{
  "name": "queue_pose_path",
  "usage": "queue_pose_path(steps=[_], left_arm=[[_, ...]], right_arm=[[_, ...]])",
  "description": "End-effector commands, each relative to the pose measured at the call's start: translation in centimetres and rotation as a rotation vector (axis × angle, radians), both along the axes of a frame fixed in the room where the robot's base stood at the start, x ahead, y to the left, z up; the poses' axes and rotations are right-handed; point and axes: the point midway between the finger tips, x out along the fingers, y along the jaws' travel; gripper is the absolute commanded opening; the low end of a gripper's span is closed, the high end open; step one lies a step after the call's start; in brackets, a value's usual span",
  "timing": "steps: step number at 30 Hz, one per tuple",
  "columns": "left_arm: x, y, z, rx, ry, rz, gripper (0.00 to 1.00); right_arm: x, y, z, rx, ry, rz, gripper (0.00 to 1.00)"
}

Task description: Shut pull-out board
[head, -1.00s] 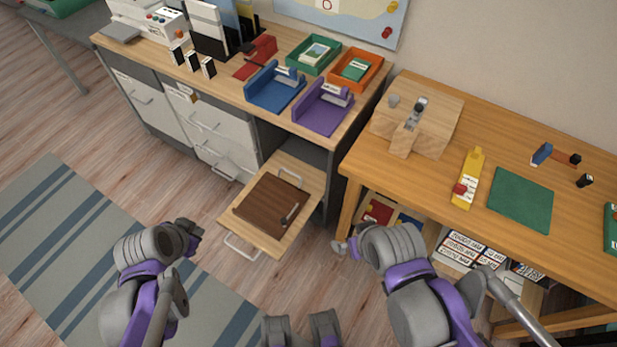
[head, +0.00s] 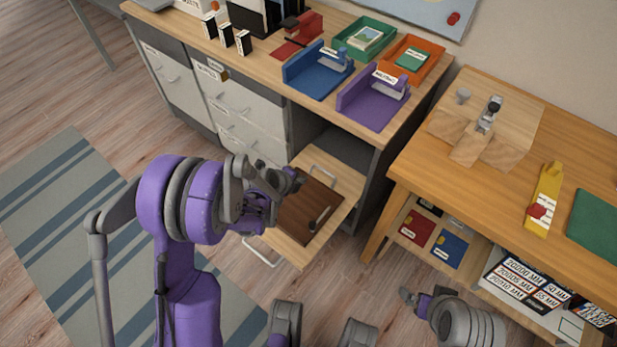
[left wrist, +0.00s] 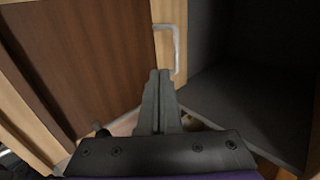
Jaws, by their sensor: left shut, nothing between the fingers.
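The pull-out board (head: 292,250) is light wood and sticks out from the cabinet below its worktop. A dark brown panel (head: 296,222) lies on it, with a small grey-tipped tool (head: 320,218) on top. A metal handle (head: 262,252) is at its outer edge and another (head: 322,173) near the cabinet. My left gripper (head: 298,179) is shut and empty over the board's inner part. In the left wrist view its fingers (left wrist: 158,75) point toward the wood strip and metal handle (left wrist: 177,48), beside the brown panel (left wrist: 85,50). My right gripper (head: 408,297) is low at right, its jaws unclear.
The cabinet's drawers (head: 240,115) are left of the board, with a dark open recess (head: 335,150) behind it. A wooden table (head: 430,190) stands close on the right. Blue (head: 315,82) and purple (head: 365,112) holders stand on the worktop. A striped rug (head: 60,220) covers the floor at left.

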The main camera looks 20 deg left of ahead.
Motion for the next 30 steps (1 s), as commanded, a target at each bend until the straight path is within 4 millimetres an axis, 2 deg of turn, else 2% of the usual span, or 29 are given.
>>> queue_pose_path(steps=[3,11,18,30], left_arm=[[1.7,-0.7,-2.3,0.0,0.002,-0.002,0.0],[5.1,-1.9,-6.2,0.0,0.001,-0.001,0.0],[7.8,-2.9,-6.4,-0.001,0.001,0.0,0.0],[8.4,-3.1,-6.4,0.0,0.001,0.001,0.0]], right_arm=[[0.1,0.0,-1.0,0.0,0.003,0.0,1.0],[0.3,0.0,-2.5,0.0,0.008,0.0,1.0],[0.4,0.0,-3.0,0.0,0.009,0.0,1.0],[0.4,0.0,-3.0,0.0,0.009,0.0,1.0]])
